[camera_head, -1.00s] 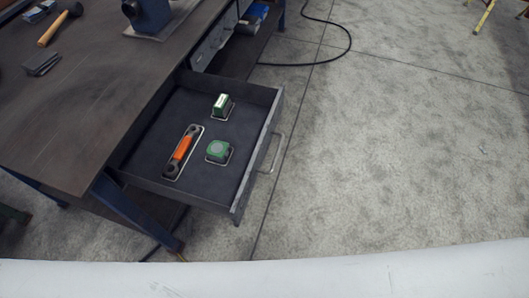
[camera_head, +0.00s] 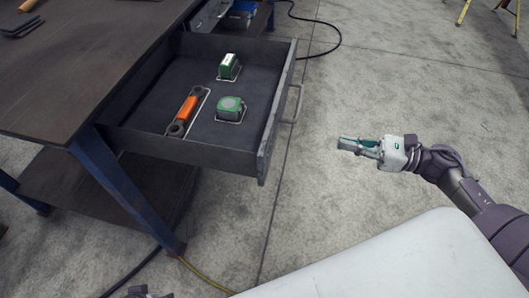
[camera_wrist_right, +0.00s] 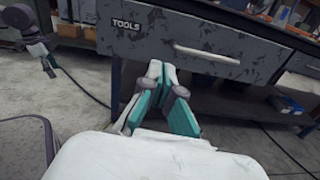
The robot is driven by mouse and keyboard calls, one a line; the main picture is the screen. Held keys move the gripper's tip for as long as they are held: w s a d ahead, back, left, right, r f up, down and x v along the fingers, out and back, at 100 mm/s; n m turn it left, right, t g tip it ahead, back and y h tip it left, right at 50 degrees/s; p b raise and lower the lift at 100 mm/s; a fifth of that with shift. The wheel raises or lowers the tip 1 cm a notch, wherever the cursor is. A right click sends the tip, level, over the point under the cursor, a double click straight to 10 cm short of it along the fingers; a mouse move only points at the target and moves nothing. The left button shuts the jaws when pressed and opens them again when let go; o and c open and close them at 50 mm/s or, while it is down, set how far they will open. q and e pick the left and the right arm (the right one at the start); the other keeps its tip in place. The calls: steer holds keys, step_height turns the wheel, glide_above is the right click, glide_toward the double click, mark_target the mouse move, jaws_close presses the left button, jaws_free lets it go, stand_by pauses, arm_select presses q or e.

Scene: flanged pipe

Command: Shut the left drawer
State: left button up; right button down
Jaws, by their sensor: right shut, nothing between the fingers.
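The open drawer (camera_head: 268,139) sticks out to the right from under the bench in the head view. Its grey front, marked TOOLS, spans the top of the right wrist view (camera_wrist_right: 150,40). Its bar handle (camera_head: 297,104) also shows there (camera_wrist_right: 207,54). My right gripper (camera_head: 345,143) is shut and empty, to the right of the handle and apart from it. Its closed fingertips (camera_wrist_right: 160,72) point at the drawer front in the wrist view. My left gripper (camera_wrist_right: 50,64) shows small at the left of that view; its finger state is unclear.
In the drawer lie an orange-handled tool (camera_head: 186,112), a green round-faced item (camera_head: 230,108) and a green box-like item (camera_head: 229,67). The workbench (camera_head: 75,65) has a blue leg (camera_head: 125,195). Concrete floor (camera_head: 400,80) is open to the right. A black cable (camera_head: 322,50) lies behind.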

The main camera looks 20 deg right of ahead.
steer(key=a+n+g, duration=0.1)
glide_toward(275, 132)
steer(key=x, duration=0.6)
steer(key=shift+a+r, duration=0.2)
arm_select(q)
steer(key=shift+s+a+r, duration=0.15)
steer(key=shift+s+r, duration=0.05)
steer(key=shift+r, duration=0.2)
arm_select(e)
steer(key=shift+w+a+f, duration=0.1)
steer(key=shift+w+a, duration=0.15)
steer(key=shift+a, duration=0.25)
